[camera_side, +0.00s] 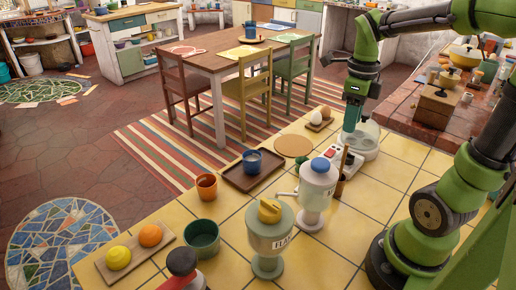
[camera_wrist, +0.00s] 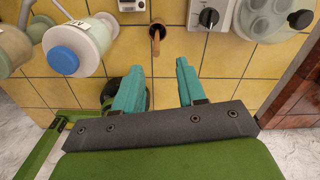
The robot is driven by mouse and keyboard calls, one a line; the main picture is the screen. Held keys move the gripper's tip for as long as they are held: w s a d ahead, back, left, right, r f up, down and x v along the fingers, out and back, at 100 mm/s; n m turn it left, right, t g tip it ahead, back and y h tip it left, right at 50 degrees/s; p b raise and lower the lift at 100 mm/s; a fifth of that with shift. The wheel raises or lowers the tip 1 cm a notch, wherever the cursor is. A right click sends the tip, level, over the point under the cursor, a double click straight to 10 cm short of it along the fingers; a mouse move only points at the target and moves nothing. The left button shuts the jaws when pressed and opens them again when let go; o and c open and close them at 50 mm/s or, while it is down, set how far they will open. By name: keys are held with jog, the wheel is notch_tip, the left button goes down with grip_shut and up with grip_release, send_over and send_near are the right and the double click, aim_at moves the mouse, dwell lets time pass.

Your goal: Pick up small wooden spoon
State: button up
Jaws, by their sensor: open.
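A small brown wooden piece, likely the spoon (camera_side: 343,160), stands upright beside the white box with red buttons in the side view. In the wrist view a brown wooden handle (camera_wrist: 156,36) shows near the top, seen from above; its bowl cannot be made out. My gripper (camera_side: 350,128) points down above and slightly right of it in the side view. Its two teal fingers (camera_wrist: 159,78) are spread apart with nothing between them. The handle lies ahead of the fingertips in the wrist view, apart from them.
A blue-topped canister (camera_side: 318,185) and a yellow-topped one (camera_side: 270,235) stand close to the left. A white box with a black knob (camera_wrist: 209,14) and a pale round-welled tray (camera_wrist: 268,18) are nearby. A brown tray (camera_side: 238,181) holds a blue cup.

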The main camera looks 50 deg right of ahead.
aim_at(345, 152)
jog(key=shift+s+a+f, duration=0.1)
jog(key=shift+a+f, duration=0.05)
jog(key=shift+f, duration=2.35)
jog(key=shift+s+a+f, duration=0.1)
jog(key=shift+a+f, duration=0.05)
jog(key=shift+f, duration=2.35)
grip_shut()
